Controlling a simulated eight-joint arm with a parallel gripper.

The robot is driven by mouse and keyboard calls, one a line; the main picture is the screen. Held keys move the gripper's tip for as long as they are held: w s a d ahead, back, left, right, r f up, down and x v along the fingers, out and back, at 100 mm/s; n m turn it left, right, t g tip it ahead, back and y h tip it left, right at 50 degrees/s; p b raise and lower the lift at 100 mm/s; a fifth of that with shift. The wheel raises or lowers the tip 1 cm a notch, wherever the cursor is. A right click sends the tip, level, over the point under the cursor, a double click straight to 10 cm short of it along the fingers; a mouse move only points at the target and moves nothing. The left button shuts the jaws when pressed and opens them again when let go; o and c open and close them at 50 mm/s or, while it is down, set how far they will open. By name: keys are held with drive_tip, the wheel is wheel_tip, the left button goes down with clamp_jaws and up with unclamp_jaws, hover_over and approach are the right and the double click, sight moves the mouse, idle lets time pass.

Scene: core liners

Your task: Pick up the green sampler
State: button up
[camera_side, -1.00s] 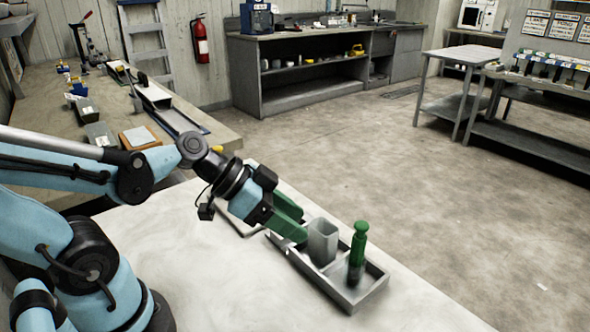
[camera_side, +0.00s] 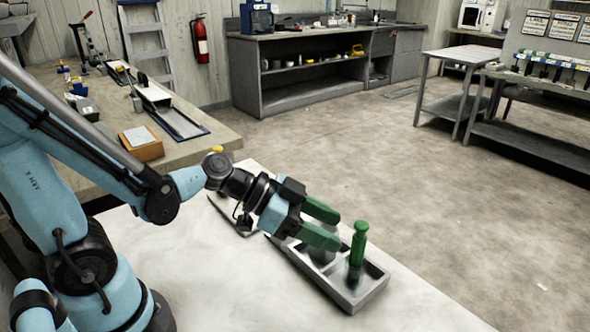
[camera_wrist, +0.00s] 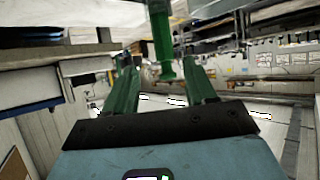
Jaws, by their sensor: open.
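The green sampler (camera_side: 358,250) stands upright in the right-hand part of a grey tray (camera_side: 352,305) in the side view. Its dark lower end is down in the tray. My gripper (camera_side: 337,229) is open, its two green fingers pointing at the sampler from the left. The fingertips are near its upper part, with a small gap visible. In the wrist view the sampler (camera_wrist: 160,38) shows upside down, between and beyond the fingertips of my gripper (camera_wrist: 159,62). Nothing is held.
The tray rests on a pale tabletop (camera_side: 235,290), clear to the front. The tray's left-hand part is partly hidden by my gripper. A workbench (camera_side: 195,150) with tools stands behind at the left.

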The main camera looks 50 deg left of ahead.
sight(360, 235)
drive_tip(key=shift+w+x, duration=0.25)
drive_tip(key=shift+x, duration=3.3)
drive_tip(key=shift+a+r, duration=0.15)
drive_tip(key=shift+a, duration=0.05)
drive_tip(key=shift+c, duration=0.3)
clamp_jaws()
